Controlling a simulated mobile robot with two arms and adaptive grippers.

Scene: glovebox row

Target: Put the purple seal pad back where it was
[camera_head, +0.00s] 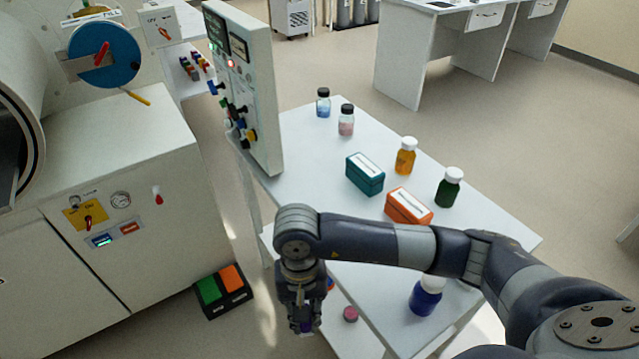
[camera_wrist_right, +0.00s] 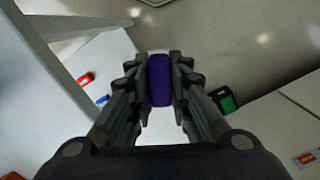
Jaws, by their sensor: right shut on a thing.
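The purple seal pad (camera_wrist_right: 160,82) is between the fingers of my right gripper (camera_wrist_right: 160,95) in the right wrist view. The gripper is shut on it. In the head view my right gripper (camera_head: 304,318) hangs down at the left side of the white table (camera_head: 330,135), and the purple pad (camera_head: 304,327) shows as a small bit at its fingertips. A pale surface lies below the pad in the wrist view. My left gripper is in neither view.
A pink round pad (camera_head: 350,314) lies on a low shelf. Teal (camera_head: 365,175) and orange (camera_head: 408,207) boxes and several bottles stand on the table. A blue bottle (camera_head: 425,296) is near its front edge. A green-and-orange pedal (camera_head: 222,290) sits on the floor. A control panel (camera_head: 245,90) stands at the table's left.

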